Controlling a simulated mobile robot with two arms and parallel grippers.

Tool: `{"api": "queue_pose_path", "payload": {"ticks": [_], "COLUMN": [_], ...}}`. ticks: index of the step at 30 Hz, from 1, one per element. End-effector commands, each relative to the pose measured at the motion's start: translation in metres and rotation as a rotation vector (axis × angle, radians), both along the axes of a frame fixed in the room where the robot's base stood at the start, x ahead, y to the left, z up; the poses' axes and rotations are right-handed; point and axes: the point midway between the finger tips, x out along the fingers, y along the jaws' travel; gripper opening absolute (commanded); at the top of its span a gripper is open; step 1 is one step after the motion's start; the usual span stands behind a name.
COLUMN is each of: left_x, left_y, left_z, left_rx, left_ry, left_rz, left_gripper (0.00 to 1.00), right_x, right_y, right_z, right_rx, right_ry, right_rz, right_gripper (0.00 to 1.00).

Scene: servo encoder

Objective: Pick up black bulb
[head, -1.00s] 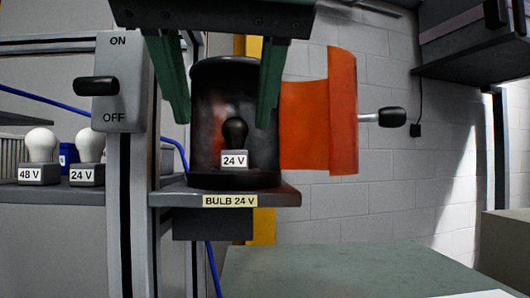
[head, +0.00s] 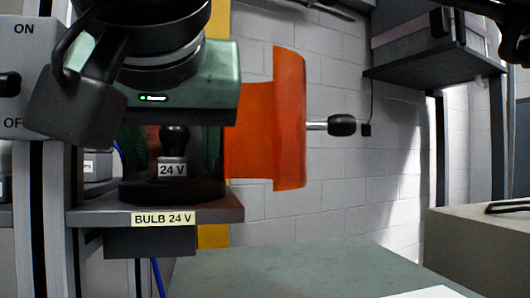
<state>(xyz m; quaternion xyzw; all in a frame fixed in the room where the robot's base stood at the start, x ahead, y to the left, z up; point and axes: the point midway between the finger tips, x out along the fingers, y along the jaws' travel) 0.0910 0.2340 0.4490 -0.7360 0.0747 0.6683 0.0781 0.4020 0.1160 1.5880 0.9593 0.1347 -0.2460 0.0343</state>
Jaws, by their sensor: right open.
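The body covers the upper part of the housing, and the fingers are mostly hidden or lost in the dark. I cannot tell whether they touch the bulb. My left gripper cannot be made out.
An orange curved door (head: 289,120) with a black-tipped handle (head: 341,125) stands right of the housing. The ON/OFF switch box (head: 20,50) is at the left edge. A green-grey worktop (head: 290,262) lies below right, with open room above it.

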Motion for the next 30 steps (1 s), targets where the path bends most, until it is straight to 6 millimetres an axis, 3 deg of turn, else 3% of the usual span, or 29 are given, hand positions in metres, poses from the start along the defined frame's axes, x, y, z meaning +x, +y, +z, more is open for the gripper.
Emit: {"api": "queue_pose_path", "payload": {"ticks": [2,6,8,20,28,30], "left_x": [0.002,0.001,0.000,-0.004,-0.004,-0.005], "left_y": [0.000,0.000,0.000,0.001,0.001,0.001], "left_z": [0.000,0.000,0.000,-0.001,0.000,-0.006], "left_rx": [-0.001,0.000,0.000,0.001,0.001,0.001], "left_ry": [-0.003,-0.002,-0.001,0.005,0.006,0.007], "left_rz": [0.000,0.000,0.001,0.002,0.002,0.002], "left_gripper": [0.36,0.36,0.36,0.36,0.36,0.36], "right_x": [0.000,0.000,-0.001,-0.001,-0.001,-0.013], "right_y": [0.000,0.000,0.000,0.001,0.001,-0.002], "right_z": [0.000,0.000,0.000,0.005,0.036,0.034], "right_rx": [0.000,0.000,0.000,0.001,0.004,0.000], "right_ry": [0.000,0.000,0.000,0.000,-0.001,-0.003], "right_rz": [0.000,0.000,0.001,0.000,0.002,0.003], "right_gripper": [0.52,0.13,0.00,0.00,0.00,0.00]}}
